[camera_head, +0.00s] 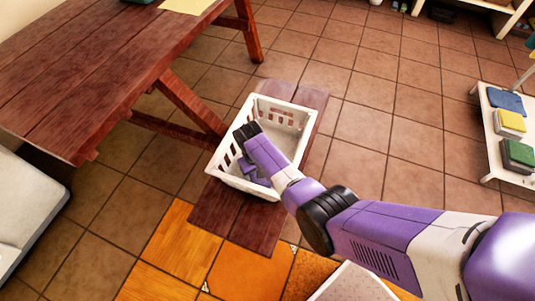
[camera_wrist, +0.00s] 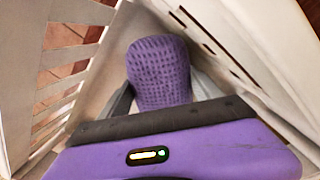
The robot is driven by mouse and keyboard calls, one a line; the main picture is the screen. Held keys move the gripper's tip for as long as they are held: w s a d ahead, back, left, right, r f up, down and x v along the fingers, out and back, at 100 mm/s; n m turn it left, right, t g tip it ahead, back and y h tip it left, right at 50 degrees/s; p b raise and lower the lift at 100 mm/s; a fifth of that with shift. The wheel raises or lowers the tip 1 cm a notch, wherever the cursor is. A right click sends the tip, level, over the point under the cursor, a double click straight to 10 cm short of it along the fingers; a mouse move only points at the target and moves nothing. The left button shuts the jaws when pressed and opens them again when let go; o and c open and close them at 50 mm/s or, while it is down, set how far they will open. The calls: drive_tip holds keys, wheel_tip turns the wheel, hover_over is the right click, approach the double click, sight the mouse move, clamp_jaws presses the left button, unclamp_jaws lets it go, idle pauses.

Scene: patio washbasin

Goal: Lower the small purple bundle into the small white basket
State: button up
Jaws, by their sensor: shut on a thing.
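The small purple bundle (camera_wrist: 158,68) has a knitted, ribbed-looking surface and a rounded end. In the wrist view it sits between the two grey fingers of my gripper (camera_wrist: 162,92), which is shut on it. The white basket (camera_head: 213,163) has slotted walls, which also show around the bundle in the wrist view (camera_wrist: 250,50). My gripper reaches down inside the basket, and the bundle is within its walls. In the head view my arm covers part of the basket, and I cannot clearly separate the bundle from my purple hand. Whether the bundle touches the basket floor cannot be told.
The basket stands on a low dark-red wooden bench (camera_head: 232,224). A larger wooden table (camera_head: 85,65) is at the upper left. A white shelf (camera_head: 492,150) with folded cloths stands at the right. Open tiled floor (camera_head: 365,120) lies between the bench and that shelf.

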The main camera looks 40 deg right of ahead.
drive_tip(key=shift+f+b, duration=0.6)
drive_tip(key=shift+f, duration=0.1)
idle(0.3)
drive_tip(key=o, duration=1.6)
drive_tip(key=shift+r, duration=0.1)
drive_tip(key=r, duration=0.2)
drive_tip(key=r+p, duration=0.1)
drive_tip(key=r, duration=0.2)
drive_tip(key=r+p, duration=0.1)
drive_tip(key=r, duration=0.1)
drive_tip(key=shift+w+a+r, duration=0.1)
drive_tip(key=shift+a+r, duration=0.2)
drive_tip(key=shift+a, duration=0.05)
drive_tip(key=shift+r+p, duration=0.1)
drive_tip(key=shift+p, duration=0.25)
